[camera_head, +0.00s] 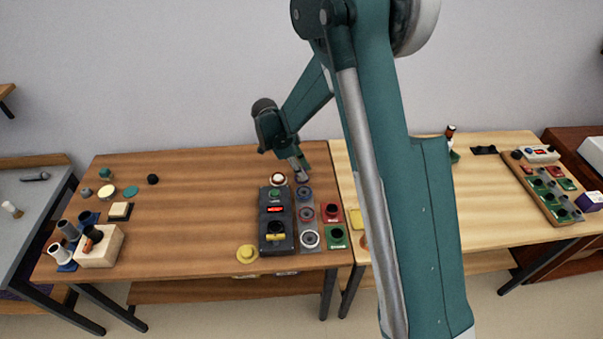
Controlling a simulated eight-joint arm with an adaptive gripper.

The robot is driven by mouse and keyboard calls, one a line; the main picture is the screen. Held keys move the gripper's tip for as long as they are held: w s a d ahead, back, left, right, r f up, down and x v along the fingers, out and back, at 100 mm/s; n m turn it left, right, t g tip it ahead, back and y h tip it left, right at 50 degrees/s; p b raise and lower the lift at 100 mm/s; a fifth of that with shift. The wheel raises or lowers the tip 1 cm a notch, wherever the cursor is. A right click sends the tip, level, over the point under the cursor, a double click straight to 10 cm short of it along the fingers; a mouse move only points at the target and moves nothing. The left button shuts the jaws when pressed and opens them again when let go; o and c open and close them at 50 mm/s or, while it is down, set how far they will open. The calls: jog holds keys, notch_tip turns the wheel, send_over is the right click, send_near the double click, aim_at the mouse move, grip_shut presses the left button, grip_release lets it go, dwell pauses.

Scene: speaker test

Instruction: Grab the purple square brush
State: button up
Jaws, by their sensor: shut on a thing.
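My gripper (301,172) is at the back of the brown wooden table (200,170), pointing down just behind a row of round parts. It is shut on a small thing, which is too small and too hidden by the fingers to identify. I cannot clearly make out a purple square brush. A small purple-and-white box-like thing (590,201) lies at the far right edge of the view, well away from my gripper; I cannot tell what it is.
A dark control box (276,235) with buttons stands just in front of my gripper, beside red and green button blocks (334,237). A wooden block (100,246) and cups stand at left. My arm hides part of the lighter table (497,212). The brown table's middle is clear.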

jog(key=shift+r, duration=0.1)
jog(key=shift+r+p, duration=0.8)
jog(key=shift+r, duration=4.1)
